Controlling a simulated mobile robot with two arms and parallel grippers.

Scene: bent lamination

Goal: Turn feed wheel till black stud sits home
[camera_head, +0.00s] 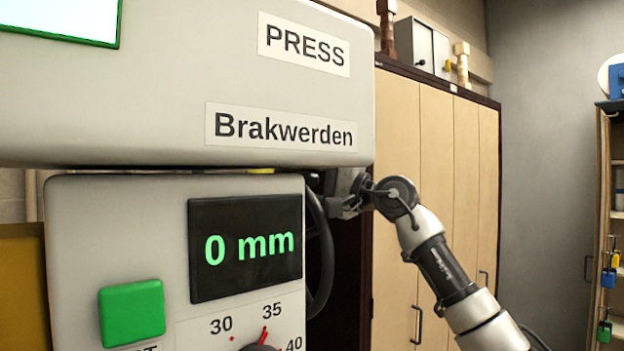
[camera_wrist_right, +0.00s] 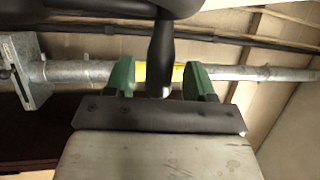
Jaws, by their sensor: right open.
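The feed wheel (camera_head: 320,250) shows only as part of a dark rim behind the right edge of the press's control panel. My right gripper (camera_head: 342,208) is at the upper part of this rim. In the right wrist view, the green fingers of the right gripper (camera_wrist_right: 160,78) are apart. A dark, narrow piece (camera_wrist_right: 161,50) hangs down between them from a dark curved part, with gaps on both sides. I cannot tell whether it is the black stud or part of the wheel. No black stud shows clearly in the head view. My left gripper is out of view.
The press panel (camera_head: 75,260) has a display (camera_head: 245,248) reading 0 mm, a green button (camera_head: 132,312) and a dial (camera_head: 262,347), partly cut off. Wooden cabinets (camera_head: 435,190) stand behind my right arm. A metal pipe (camera_wrist_right: 90,72) runs across the background in the wrist view.

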